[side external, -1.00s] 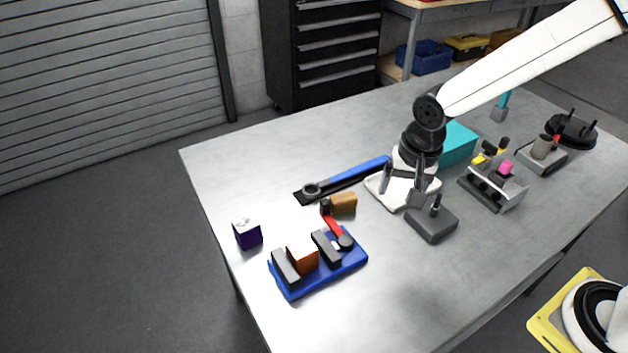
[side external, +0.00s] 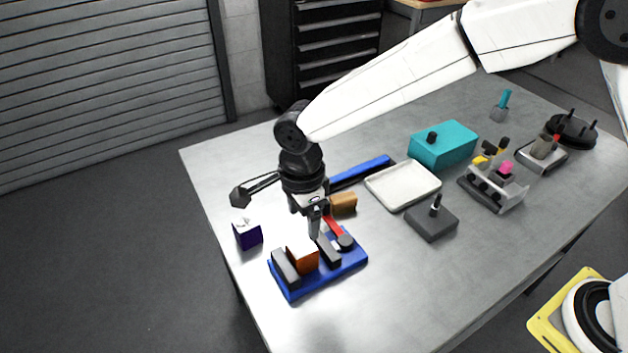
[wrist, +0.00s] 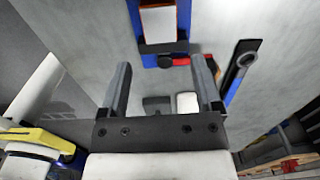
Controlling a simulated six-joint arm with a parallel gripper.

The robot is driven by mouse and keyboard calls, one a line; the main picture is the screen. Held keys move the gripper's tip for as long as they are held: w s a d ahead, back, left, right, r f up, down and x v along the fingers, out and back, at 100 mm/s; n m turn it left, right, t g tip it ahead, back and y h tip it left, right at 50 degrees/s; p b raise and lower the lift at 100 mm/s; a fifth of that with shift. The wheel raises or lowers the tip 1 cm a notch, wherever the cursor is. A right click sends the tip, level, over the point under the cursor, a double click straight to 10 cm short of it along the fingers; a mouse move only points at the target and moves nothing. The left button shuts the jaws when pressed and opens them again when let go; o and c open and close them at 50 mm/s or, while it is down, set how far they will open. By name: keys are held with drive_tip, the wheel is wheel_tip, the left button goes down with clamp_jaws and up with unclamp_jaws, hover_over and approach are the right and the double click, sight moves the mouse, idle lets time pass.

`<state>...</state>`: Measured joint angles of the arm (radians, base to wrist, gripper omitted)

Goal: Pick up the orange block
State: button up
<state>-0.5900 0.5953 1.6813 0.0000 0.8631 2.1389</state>
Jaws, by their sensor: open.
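The orange block (side external: 303,259) stands in a blue clamp fixture (side external: 292,293) between two dark jaws, near the table's left end. Its top looks pale. In the wrist view the block (wrist: 159,22) is at the top centre, with a pale top and orange edges. My gripper (side external: 314,233) hangs above the back of the fixture, close behind the block in the side view; its fingers overlap there. In the wrist view my gripper (wrist: 161,62) has its two fingers apart with nothing between them, and the block lies beyond the tips.
The fixture's red-handled lever (side external: 334,227) is beside my fingers. A purple cube (side external: 248,237), a brown block (side external: 343,204) and a blue-handled wrench (side external: 360,171) are close by. A white tray (side external: 404,206) and a grey block (side external: 432,225) are farther right. The front table area is clear.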

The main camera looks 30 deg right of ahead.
sight(302, 246)
drive_tip(key=shift+a, duration=0.25)
drive_tip(key=shift+f, duration=0.1)
drive_tip(key=shift+f, duration=4.4)
drive_tip(key=shift+c, duration=0.2)
drive_tip(key=c, duration=0.9)
drive_tip(key=shift+r, duration=4.05)
